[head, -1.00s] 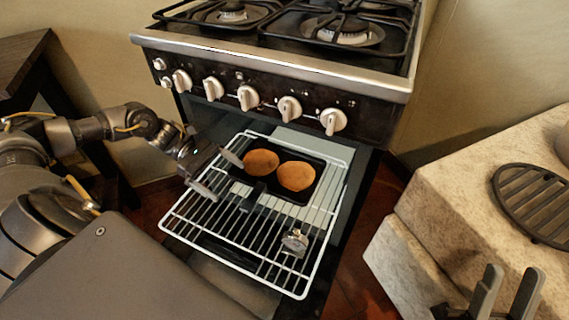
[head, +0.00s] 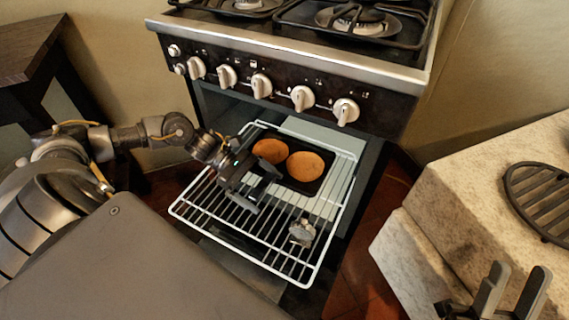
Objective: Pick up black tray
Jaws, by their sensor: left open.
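The black tray (head: 304,185) lies on the pulled-out oven rack and holds two round brown patties or buns (head: 305,166). Its near-left side is partly covered by my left gripper. My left gripper (head: 258,188) is open over the rack at the tray's near-left side. Its fingers are around where the tray's short handle sticks out; I cannot tell whether they touch it. My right gripper (head: 512,288) is at the lower right, beside the stone counter, with its two fingers apart and nothing between them.
The white wire rack (head: 313,265) extends from the open oven under the stove (head: 290,45). A small metal thermometer-like object (head: 302,232) sits on the rack. A stone counter (head: 470,190) with a round black grate (head: 545,200) stands at the right. A dark table (head: 25,45) is at the left.

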